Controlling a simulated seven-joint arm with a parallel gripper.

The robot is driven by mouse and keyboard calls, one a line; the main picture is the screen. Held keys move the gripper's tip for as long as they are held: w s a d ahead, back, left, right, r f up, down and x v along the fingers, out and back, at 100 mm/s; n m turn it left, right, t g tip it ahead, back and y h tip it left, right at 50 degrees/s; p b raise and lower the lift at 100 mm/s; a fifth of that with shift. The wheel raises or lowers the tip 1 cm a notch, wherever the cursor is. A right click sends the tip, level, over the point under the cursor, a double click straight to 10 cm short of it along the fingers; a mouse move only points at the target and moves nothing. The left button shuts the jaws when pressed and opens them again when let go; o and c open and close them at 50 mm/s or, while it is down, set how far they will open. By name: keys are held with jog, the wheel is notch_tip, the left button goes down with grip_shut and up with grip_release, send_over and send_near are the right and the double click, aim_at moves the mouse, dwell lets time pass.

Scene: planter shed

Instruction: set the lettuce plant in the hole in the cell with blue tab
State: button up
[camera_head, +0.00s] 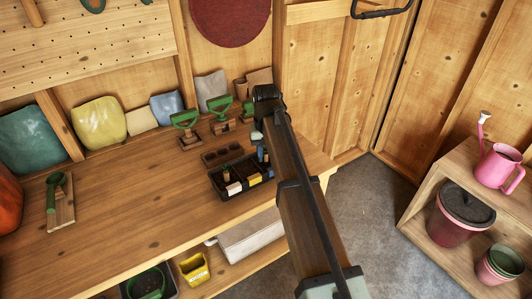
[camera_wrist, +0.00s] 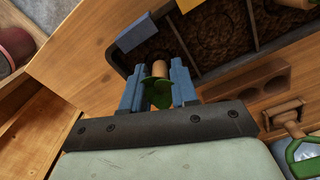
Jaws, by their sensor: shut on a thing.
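My gripper (camera_wrist: 157,85) has blue fingers shut on the lettuce plant (camera_wrist: 156,93), which has green leaves and a brown plug. The black planter tray (camera_head: 227,195) is on the bench, with soil-filled cells in a row. In the wrist view the blue tab (camera_wrist: 135,33) marks the cell at the left end, and the yellow tab (camera_wrist: 186,4) marks the middle cell. The held plug overlaps the blue-tab cell in that view; its height above the soil cannot be told. My arm partly hides that end of the tray in the head view.
A brown plug (camera_head: 226,173) stands in the cell with the white tab (camera_head: 234,188). A wooden block with round holes (camera_head: 222,155) lies behind the tray. Green-handled tools on wooden stands (camera_head: 187,135) are farther back.

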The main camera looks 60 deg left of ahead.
jog(key=shift+f, duration=0.4)
jog(key=o, duration=0.9)
notch_tip(320, 180, up, 14)
jog(key=shift+f, duration=0.15)
dwell(0.4)
